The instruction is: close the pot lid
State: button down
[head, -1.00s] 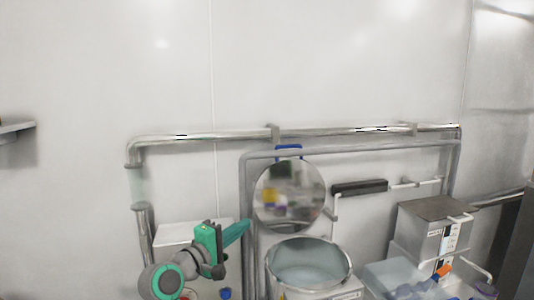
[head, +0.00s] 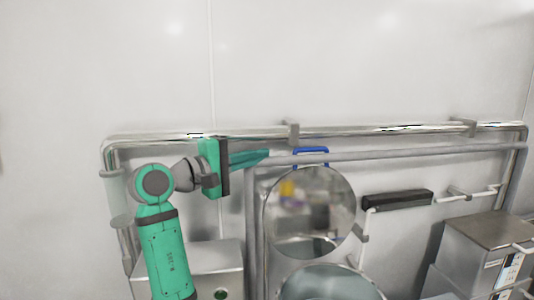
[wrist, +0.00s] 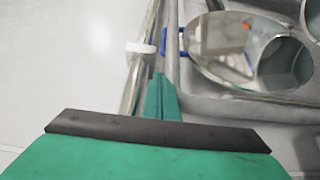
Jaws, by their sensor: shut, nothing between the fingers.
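The pot (head: 330,284) is a round metal vessel with an open mouth at the bottom of the head view. Its round mirror-like lid (head: 310,210) stands upright behind the mouth, with a blue handle (head: 311,151) at its top edge. In the wrist view the lid (wrist: 222,45) and handle (wrist: 182,42) lie ahead and right of my gripper. My gripper (head: 267,155) is shut and empty, pointing right, with its tips a little left of the handle and apart from it. In the wrist view the green fingers (wrist: 160,80) lie together.
A horizontal metal pipe (head: 360,130) runs along the white wall behind the lid, with a grey frame rail (head: 400,154) just below it. A black grip bar (head: 398,199) and a metal box (head: 485,240) are at right. A metal cabinet (head: 215,262) stands below my arm.

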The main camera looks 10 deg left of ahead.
jog(key=x, duration=0.8)
jog(key=shift+d+f, duration=0.1)
jog(key=shift+d, duration=0.35)
jog(key=shift+s, duration=0.1)
